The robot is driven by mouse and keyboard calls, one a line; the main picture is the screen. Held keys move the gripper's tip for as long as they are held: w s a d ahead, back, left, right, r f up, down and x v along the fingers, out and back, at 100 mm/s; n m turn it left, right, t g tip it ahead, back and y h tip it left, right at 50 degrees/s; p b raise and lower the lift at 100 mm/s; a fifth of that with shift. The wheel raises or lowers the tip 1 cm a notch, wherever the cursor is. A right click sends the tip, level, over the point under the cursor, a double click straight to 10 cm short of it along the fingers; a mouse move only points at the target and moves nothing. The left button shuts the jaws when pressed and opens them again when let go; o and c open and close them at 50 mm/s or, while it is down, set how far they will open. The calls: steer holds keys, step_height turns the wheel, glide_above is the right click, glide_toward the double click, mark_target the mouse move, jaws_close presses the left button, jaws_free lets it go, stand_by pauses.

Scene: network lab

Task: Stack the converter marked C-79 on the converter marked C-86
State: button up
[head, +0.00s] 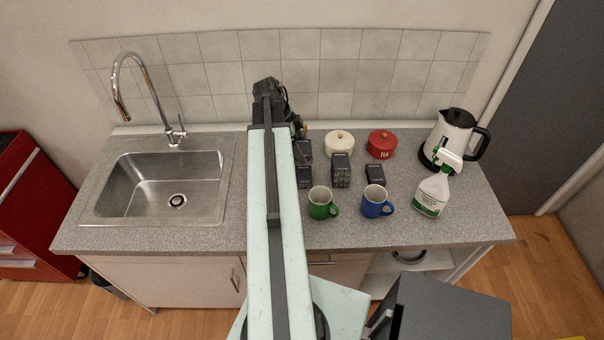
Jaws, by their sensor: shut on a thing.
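Several small dark box-shaped converters are on the grey counter in the head view; their markings are too small to read, so I cannot tell C-79 from C-86. One converter (304,151) is at the back, just right of my arm and partly hidden by it. Another converter (304,177) is in front of it. A taller-looking dark converter shape (341,172) is in the middle, and another converter (375,174) is to its right. My gripper (301,136), mostly hidden by my arm, is at the back converter and appears shut on it. Whether that converter touches the counter is unclear.
A green mug (321,203) and a blue mug (375,202) stand in front of the converters. A cream pot (339,143) and a red pot (381,144) stand behind. A spray bottle (433,191) and kettle (452,138) are right; a sink (170,188) is left.

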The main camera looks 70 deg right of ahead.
mark_target(306, 174)
steer(key=f+b, duration=1)
steer(key=shift+s+d+f, duration=0.15)
steer(key=shift+s+f, duration=0.05)
steer(key=shift+f, duration=0.05)
steer(key=shift+r, duration=0.2)
steer(key=shift+f, duration=0.15)
steer(key=o, duration=1.6)
